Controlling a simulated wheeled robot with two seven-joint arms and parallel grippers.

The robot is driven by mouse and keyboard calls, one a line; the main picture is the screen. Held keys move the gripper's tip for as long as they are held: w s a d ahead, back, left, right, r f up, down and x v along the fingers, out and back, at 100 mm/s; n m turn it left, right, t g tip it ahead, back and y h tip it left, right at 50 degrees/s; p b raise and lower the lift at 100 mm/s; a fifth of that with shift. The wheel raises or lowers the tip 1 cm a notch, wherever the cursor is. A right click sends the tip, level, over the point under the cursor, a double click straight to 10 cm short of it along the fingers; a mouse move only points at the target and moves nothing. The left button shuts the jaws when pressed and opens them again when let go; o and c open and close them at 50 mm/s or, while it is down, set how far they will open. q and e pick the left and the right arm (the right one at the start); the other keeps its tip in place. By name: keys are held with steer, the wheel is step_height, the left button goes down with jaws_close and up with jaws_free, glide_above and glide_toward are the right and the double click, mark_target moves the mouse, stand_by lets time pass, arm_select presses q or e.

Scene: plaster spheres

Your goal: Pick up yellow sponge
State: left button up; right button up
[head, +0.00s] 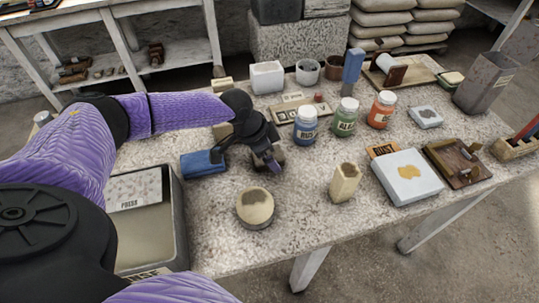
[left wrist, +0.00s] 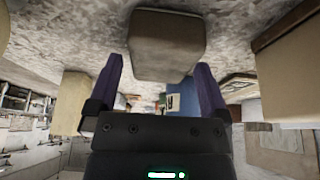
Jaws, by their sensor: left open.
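A dull yellow-beige block, which looks like the sponge (head: 279,154), lies on the table under my left gripper (head: 268,165) in the head view. The hand hides much of it. In the left wrist view the block (left wrist: 168,45) shows as a tan, rounded box just beyond and between the fingertips of my left gripper (left wrist: 160,70). The fingers are apart, one on each side, and nothing is clasped. I cannot tell whether they touch the block. My right gripper is not in view.
A blue block (head: 203,163) lies left of the hand. A round cream pot (head: 255,208) and an upright cream block (head: 345,183) stand in front. Blue (head: 306,126), green (head: 345,117) and orange (head: 381,110) jars stand to the right. The front middle of the table is clear.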

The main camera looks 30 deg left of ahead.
mark_target(272, 154)
arm_select(q)
steer(key=shift+w+d+f, duration=0.1)
steer(key=shift+w+f, duration=0.1)
steer(key=shift+f, duration=0.35)
steer(key=c, duration=1.2)
step_height(272, 154, up, 10)
steer(key=p, duration=0.4)
steer(key=shift+c, duration=0.2)
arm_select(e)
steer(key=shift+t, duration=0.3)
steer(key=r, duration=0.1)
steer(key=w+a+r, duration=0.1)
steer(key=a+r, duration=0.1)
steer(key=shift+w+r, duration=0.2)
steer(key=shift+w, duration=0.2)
